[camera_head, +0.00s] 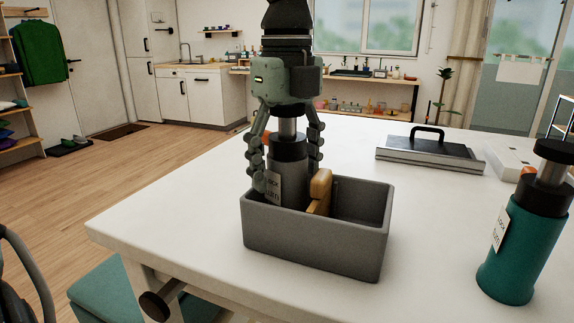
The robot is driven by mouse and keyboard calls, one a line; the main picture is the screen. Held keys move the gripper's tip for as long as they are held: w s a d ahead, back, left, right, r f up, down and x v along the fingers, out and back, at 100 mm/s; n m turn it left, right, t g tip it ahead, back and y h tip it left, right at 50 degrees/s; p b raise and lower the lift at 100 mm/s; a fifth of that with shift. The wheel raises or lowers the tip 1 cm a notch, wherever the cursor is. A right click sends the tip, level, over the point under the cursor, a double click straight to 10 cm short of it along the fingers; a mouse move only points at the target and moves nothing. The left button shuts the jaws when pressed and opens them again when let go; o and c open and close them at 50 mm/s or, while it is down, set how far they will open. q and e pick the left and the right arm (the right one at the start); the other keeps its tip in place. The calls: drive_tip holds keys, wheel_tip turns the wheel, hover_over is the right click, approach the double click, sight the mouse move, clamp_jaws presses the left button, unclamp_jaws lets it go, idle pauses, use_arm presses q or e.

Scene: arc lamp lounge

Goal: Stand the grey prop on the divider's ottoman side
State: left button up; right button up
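The grey prop (291,180), a dark grey bottle-jack shape with a black collar and pale label, stands upright in the grey bin (312,243), left of the yellow divider (319,190). Its base is hidden behind the bin's front wall, so I cannot tell whether it touches the floor. My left gripper (287,165) points down from above, its fingers on both sides of the prop and apparently against it. A teal ottoman (105,296) stands at lower left, so the prop is in the compartment on that side. My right gripper is not in view.
A teal jack (520,248) with a similar label stands at the table's right. A flat metal tool with a black handle (430,150) lies behind the bin. The white table (180,215) is clear left of the bin. The compartment right of the divider looks empty.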

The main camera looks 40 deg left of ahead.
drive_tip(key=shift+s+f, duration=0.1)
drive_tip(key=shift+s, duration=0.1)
use_arm(q)
drive_tip(key=shift+r, duration=0.25)
wheel_tip(320, 180, up, 11)
drive_tip(key=shift+f, duration=0.1)
drive_tip(key=shift+r, duration=0.45)
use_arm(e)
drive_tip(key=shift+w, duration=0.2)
